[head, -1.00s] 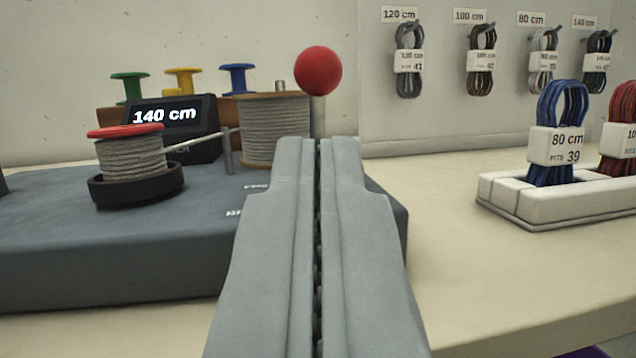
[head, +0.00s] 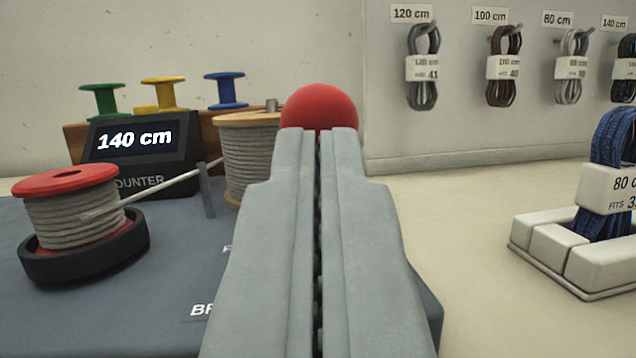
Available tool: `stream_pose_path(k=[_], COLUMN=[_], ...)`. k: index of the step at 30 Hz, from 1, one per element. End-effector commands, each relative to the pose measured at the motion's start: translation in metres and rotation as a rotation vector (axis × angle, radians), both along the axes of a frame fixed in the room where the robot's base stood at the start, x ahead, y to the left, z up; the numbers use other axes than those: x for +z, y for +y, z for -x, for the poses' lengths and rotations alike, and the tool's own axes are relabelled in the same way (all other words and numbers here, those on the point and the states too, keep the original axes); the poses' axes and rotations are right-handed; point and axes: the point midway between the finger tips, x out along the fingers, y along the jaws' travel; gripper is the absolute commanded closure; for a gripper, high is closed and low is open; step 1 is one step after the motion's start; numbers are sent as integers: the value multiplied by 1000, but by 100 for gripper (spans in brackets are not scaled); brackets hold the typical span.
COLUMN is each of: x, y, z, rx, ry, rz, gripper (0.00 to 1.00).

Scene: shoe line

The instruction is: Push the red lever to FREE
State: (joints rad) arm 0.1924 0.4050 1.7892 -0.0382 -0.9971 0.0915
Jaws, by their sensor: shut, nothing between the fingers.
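The red lever shows as a round red ball knob (head: 319,103), straight ahead at the picture's middle. Its lower part and its shaft are hidden behind my gripper (head: 318,132). My gripper is shut and empty, and its tips overlap the bottom of the knob in the picture. I cannot tell whether they touch it. White lettering on the grey machine base (head: 170,270) is partly covered by my gripper; only "BR" and a piece of another label show, and FREE cannot be read.
Left are a red-topped spool of grey cord (head: 72,212), a counter display (head: 135,140) reading 140 cm and a larger cord spool (head: 250,160). Right are a white rack (head: 560,250) with a blue lace bundle (head: 608,170) and laces hanging on the wall. The bench between is clear.

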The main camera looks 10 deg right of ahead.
Motion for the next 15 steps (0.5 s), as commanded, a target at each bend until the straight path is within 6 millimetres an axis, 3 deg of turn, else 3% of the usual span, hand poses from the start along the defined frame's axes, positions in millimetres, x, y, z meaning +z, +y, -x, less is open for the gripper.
stream_pose_path(k=[15], x=[19], y=[0], z=[-14], rx=[1], ry=[205], rz=[1], gripper=[100])
